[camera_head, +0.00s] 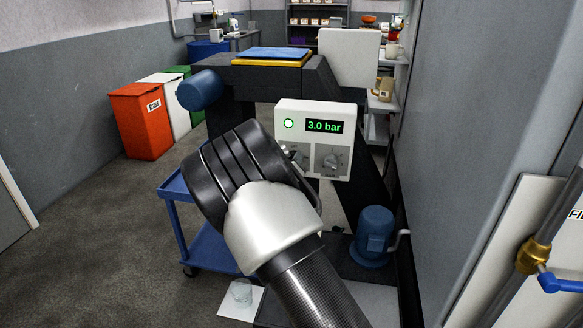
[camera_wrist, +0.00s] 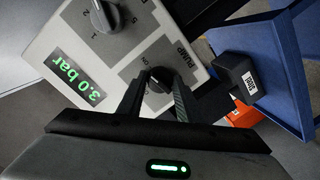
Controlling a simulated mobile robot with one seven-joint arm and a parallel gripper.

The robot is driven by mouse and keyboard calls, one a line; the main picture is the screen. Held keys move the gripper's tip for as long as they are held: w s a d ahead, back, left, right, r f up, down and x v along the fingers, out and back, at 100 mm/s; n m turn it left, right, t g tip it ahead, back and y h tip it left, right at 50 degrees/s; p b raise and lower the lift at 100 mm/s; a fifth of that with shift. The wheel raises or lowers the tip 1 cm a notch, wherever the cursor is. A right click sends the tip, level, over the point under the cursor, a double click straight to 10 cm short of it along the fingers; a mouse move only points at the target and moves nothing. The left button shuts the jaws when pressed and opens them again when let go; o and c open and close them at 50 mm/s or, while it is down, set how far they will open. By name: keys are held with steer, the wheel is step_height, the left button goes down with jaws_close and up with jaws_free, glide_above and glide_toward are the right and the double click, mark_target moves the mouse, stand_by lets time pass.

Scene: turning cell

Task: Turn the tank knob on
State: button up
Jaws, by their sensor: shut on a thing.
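A white control panel (camera_head: 315,113) stands ahead with a lit green light and a green display (camera_head: 324,126) reading 3.0 bar. My gripper (camera_wrist: 156,86) is shut on this knob, one finger on each side. In the head view my wrist largely hides this left-hand knob. The other knob (camera_head: 331,160) has a marked dial, and it also shows in the wrist view (camera_wrist: 103,17). I cannot read a TANK label.
A dark bench with a blue and yellow pad (camera_head: 272,55) is behind the panel. A blue cart (camera_head: 213,252) is below left and a blue motor-like unit (camera_head: 373,237) below right. A grey wall or cabinet with a brass valve (camera_head: 533,256) closes the right side.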

steer(key=shift+m+b, duration=0.45)
steer(key=shift+m, duration=0.25)
steer(key=o, duration=1)
steer(key=shift+s, duration=0.1)
steer(key=p+v, duration=0.2)
steer(key=v, duration=1.5)
steer(key=shift+s+d+p, duration=0.1)
steer(key=shift+s+p, duration=0.1)
steer(key=shift+p, duration=0.2)
